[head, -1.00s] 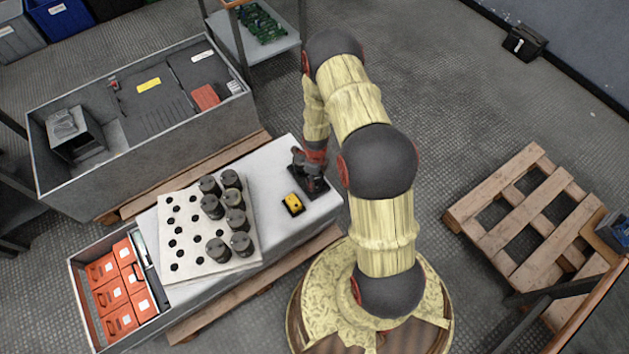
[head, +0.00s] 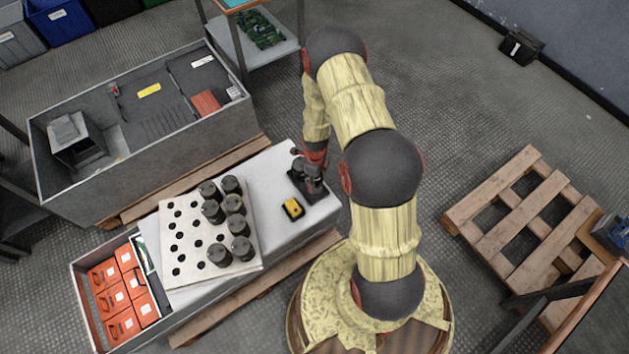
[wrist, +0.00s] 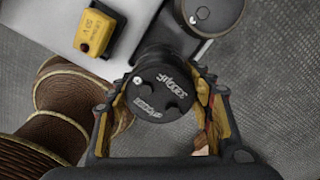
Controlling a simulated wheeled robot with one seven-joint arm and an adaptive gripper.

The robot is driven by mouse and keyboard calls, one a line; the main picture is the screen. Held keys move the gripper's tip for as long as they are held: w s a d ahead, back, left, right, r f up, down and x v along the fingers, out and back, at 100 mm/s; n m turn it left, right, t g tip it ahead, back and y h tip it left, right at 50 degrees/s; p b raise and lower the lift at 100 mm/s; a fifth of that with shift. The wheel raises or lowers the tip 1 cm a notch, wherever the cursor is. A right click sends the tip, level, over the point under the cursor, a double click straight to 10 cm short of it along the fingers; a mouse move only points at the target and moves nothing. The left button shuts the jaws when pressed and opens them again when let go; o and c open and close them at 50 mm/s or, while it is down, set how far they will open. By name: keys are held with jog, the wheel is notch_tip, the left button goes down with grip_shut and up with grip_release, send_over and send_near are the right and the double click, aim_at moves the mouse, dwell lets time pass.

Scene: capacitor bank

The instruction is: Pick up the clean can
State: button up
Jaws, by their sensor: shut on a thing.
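My gripper (wrist: 163,90) is shut on a dark round can, with a finger on either side of it. In the wrist view the can (wrist: 163,82) shows its black end with pale lettering and two round spots. Another grey round can top (wrist: 212,14) shows beyond it. In the head view my gripper (head: 308,168) is over a dark tray (head: 296,181) at the right end of the grey bench, and the held can is hard to make out. I cannot tell whether the held can touches the tray.
A yellow block (head: 293,208) lies beside the tray. A pale board (head: 177,283) with holes and several dark cans (head: 235,204) stands left on the bench. An open grey bin (head: 190,135) is behind, and a crate of orange boxes (head: 121,327) is at front left.

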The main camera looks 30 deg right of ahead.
jog(key=s+a+r+p, duration=0.2)
jog(key=s+r+p, duration=0.2)
jog(key=s+r, duration=0.4)
jog(key=s, duration=0.4)
jog(key=shift+s+a+r, duration=0.35)
jog(key=shift+s, duration=0.05)
